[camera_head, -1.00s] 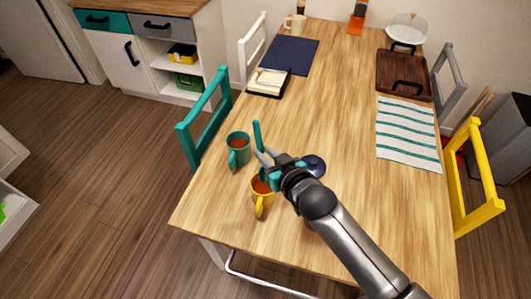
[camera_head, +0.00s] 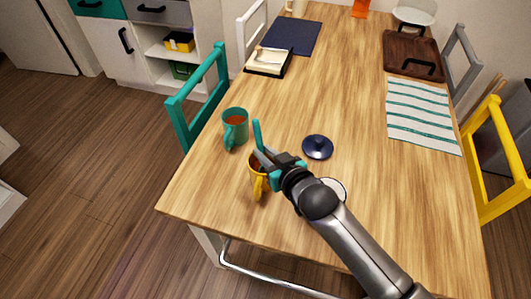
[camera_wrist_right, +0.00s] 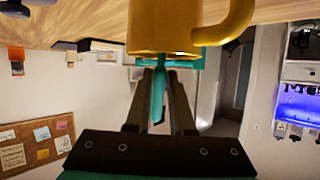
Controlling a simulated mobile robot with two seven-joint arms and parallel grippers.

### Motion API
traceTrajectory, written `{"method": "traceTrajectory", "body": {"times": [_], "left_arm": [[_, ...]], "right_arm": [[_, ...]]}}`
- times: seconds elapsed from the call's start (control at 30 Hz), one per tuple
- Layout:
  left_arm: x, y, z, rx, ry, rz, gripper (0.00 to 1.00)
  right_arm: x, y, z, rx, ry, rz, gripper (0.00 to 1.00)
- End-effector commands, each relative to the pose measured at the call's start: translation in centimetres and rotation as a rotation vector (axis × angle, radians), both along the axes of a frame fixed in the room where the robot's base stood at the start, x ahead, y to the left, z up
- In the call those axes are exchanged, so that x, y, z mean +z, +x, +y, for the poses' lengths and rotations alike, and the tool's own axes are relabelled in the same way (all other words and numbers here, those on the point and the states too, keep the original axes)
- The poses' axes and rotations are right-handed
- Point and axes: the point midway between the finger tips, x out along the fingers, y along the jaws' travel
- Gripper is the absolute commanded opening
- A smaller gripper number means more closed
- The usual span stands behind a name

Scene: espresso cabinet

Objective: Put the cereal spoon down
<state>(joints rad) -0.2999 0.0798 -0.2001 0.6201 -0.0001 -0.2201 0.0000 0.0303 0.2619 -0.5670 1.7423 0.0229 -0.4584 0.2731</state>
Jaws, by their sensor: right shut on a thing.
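My right gripper (camera_head: 264,157) is shut on the teal cereal spoon (camera_head: 257,134). The spoon's slim end points up beyond the fingers in the head view. In the right wrist view the spoon (camera_wrist_right: 158,97) runs between the two fingers. The yellow mug (camera_head: 258,185) with brown contents stands on the wooden table (camera_head: 300,100), partly covered by the gripper. The mug also shows close by in the wrist view (camera_wrist_right: 165,25). I cannot tell whether spoon and mug touch. My left gripper is not in view.
A teal mug (camera_head: 236,125) stands left of the spoon. A dark blue lid-like thing (camera_head: 317,148) lies right of the gripper. A white round thing (camera_head: 335,188) is partly hidden by my forearm. A striped cloth (camera_head: 420,110) lies right. The table's middle is clear.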

Motion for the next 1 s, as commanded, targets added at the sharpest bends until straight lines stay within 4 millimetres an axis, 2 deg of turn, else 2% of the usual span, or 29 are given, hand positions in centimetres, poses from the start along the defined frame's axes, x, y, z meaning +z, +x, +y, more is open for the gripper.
{"method": "traceTrajectory", "body": {"times": [0.1,0.37,0.4,0.7,1.0], "left_arm": [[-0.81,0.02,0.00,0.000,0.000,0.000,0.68],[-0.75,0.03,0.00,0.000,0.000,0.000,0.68],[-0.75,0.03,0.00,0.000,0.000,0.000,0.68],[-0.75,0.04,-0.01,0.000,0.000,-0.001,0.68],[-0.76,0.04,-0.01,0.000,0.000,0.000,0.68]], "right_arm": [[-0.68,0.03,0.01,0.000,0.000,-0.001,0.00],[-0.61,0.02,0.00,0.000,0.000,-0.001,0.00],[-0.64,0.01,-0.01,0.000,0.000,0.000,0.22],[-0.67,0.01,-0.01,0.000,0.000,0.000,0.56],[-0.69,0.00,-0.01,0.000,0.000,0.000,0.56]]}}
